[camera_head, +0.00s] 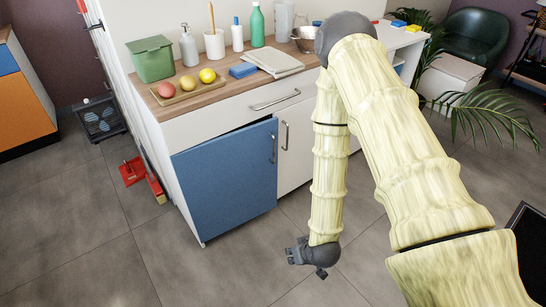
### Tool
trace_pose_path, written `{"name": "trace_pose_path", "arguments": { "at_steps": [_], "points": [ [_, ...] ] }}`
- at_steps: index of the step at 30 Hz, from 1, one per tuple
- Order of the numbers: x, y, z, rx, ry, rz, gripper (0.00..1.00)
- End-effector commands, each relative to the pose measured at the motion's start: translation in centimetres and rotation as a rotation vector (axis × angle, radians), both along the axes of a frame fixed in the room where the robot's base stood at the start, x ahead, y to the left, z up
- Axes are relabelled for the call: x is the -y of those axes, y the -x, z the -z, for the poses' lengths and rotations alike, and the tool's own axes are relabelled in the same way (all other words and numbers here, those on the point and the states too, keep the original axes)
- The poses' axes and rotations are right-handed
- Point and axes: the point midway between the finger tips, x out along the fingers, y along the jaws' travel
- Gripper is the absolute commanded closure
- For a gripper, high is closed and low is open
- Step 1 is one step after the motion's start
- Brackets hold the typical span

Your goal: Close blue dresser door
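The blue dresser door (225,182) is the left lower door of a white cabinet with a wooden top. A dark gap shows along its top edge, so it looks slightly ajar. Its dark vertical handle (273,149) is near its right edge. My gripper (306,263) is low over the floor, in front of the cabinet and to the right of the blue door, apart from it. My wrist partly hides the fingers, so I cannot tell whether they are open or shut. Nothing held is visible.
A white door (295,135) adjoins the blue one, partly behind my arm. A drawer (270,97) is above. The counter holds a green bin (152,59), fruit tray (187,88) and bottles. A red dustpan (132,171) lies left. Floor in front is clear.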

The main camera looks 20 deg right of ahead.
Motion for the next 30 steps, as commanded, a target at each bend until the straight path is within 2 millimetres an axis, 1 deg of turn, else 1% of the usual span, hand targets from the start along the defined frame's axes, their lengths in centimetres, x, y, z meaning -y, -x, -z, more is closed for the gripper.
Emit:
{"name": "trace_pose_path", "arguments": {
  "at_steps": [1,2,3,5,6,10,15,21,24,27,30],
  "points": [
    [0.1,-2.3,1.5,0.055,-0.005,0.000,0.69],
    [0.1,-3.5,1.6,0.087,-0.007,-0.002,0.69],
    [0.2,-5.2,1.7,0.129,-0.010,-0.006,0.69],
    [0.2,-7.6,1.7,0.192,-0.014,-0.009,0.69],
    [0.3,-9.2,1.6,0.235,-0.016,-0.011,0.69],
    [0.7,-14.1,1.2,0.371,-0.020,-0.015,0.69],
    [1.5,-20.0,-0.2,0.553,-0.019,-0.016,0.69],
    [2.9,-25.9,-2.8,0.764,-0.010,-0.009,0.69],
    [3.7,-28.3,-4.4,0.866,-0.002,-0.004,0.69],
    [4.5,-30.2,-6.0,0.954,0.006,0.002,0.69],
    [5.1,-31.5,-7.5,1.022,0.013,0.007,0.69]
  ]
}}
